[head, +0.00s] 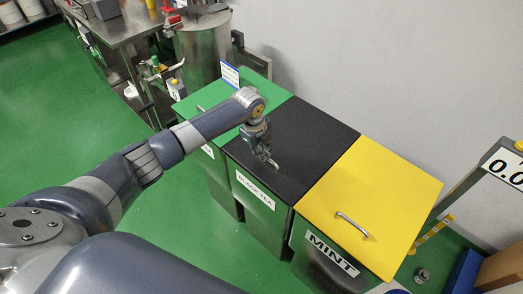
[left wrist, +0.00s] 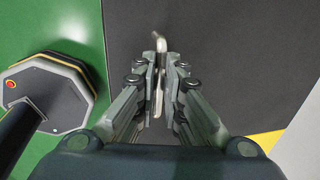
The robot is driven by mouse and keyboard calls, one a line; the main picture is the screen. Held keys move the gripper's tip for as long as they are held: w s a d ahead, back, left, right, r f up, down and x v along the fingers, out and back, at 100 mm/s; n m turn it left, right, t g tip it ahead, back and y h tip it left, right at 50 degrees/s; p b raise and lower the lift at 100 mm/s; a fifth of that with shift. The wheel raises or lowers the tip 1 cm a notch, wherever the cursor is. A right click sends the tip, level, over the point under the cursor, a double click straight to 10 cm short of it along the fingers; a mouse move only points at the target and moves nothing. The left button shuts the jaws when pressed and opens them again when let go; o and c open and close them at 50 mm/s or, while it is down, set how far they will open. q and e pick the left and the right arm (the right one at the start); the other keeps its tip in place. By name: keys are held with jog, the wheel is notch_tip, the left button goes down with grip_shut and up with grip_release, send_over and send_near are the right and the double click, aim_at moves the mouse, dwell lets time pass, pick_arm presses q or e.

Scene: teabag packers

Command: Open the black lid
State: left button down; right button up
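The black lid (head: 290,136) lies flat and closed on the middle bin, which has a "BLACK TEA" label (head: 255,189). It also fills much of the left wrist view (left wrist: 240,50). Its metal handle (left wrist: 159,44) shows in the left wrist view, running between the fingers. My left gripper (head: 268,161) is low over the front part of the lid, pointing down. In the left wrist view its fingers (left wrist: 162,68) stand apart on either side of the handle, with a narrow gap at the right finger. In the head view the gripper mostly hides the handle. My right gripper is not in view.
A green-lidded bin (head: 203,98) stands left of the black one, a yellow-lidded MINT bin (head: 369,203) to the right. A white wall (head: 400,70) is close behind. A steel drum (head: 204,46) and table (head: 125,25) are further back. Green floor in front is clear.

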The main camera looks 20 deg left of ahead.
pick_arm(q)
jog(key=w+d+r, duration=0.1)
jog(key=w+r, duration=0.2)
jog(key=r, duration=0.4)
jog(key=w+d+r+p, duration=0.1)
jog(key=w+r, duration=0.2)
jog(key=r, duration=0.3)
jog(key=w+d+r+g, duration=0.1)
jog(key=w+d+r, duration=0.1)
jog(key=r, duration=0.5)
jog(key=shift+w+r+p, duration=0.3)
jog(key=shift+w+r, duration=0.05)
jog(key=shift+w, duration=0.5)
